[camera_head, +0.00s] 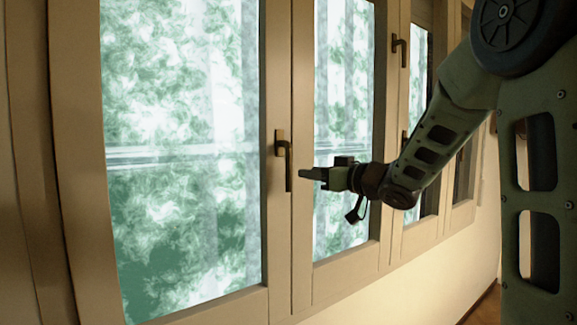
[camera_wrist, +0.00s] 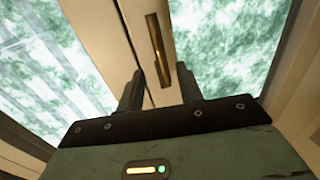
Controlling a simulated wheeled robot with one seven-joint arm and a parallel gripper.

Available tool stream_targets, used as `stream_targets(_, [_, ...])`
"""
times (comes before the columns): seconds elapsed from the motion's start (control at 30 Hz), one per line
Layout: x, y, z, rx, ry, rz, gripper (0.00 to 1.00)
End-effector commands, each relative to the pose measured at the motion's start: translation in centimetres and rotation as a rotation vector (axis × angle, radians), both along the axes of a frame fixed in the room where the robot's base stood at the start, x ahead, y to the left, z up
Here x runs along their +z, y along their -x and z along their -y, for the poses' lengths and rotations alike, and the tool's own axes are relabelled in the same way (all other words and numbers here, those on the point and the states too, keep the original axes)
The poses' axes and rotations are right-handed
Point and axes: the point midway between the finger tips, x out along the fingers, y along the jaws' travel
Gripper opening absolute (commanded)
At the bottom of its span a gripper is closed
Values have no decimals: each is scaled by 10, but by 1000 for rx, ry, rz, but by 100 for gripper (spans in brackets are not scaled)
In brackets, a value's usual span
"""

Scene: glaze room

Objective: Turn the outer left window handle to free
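The outer left window handle (camera_head: 283,158) is a dark bronze lever on the frame between the two nearest panes in the head view. Its lever hangs straight down from its base plate. My gripper (camera_head: 303,173) points at it from the right, close to the lever's lower part. In the wrist view the handle (camera_wrist: 158,48) appears in line with the space between my two dark fingers (camera_wrist: 161,70). The fingers are apart, with nothing held between them. I cannot tell whether either finger touches the lever.
The pale window frames (camera_head: 280,240) run away to the right above a plain wall (camera_head: 400,292). The panes show blurred greenery.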

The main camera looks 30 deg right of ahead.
Motion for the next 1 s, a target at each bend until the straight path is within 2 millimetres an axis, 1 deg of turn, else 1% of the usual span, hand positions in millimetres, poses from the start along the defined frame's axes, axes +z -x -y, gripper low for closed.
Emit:
stream_targets(0.03, [2, -11, -3, 4, 0, -3, 36])
stream_targets(0.2, [2, -45, -11, 3, 0, -3, 36])
stream_targets(0.4, [2, -72, -17, 2, 0, -2, 36])
stream_targets(0.5, [1, -80, -19, 2, 0, -2, 36])
stream_targets(0.6, [1, -83, -20, 1, 0, 0, 36])
stream_targets(0.87, [0, -84, -20, 1, 0, 0, 36])
stream_targets(0.97, [0, -84, -20, 1, 0, 0, 11])
stream_targets(1.0, [0, -84, -20, 1, 0, 0, 0])
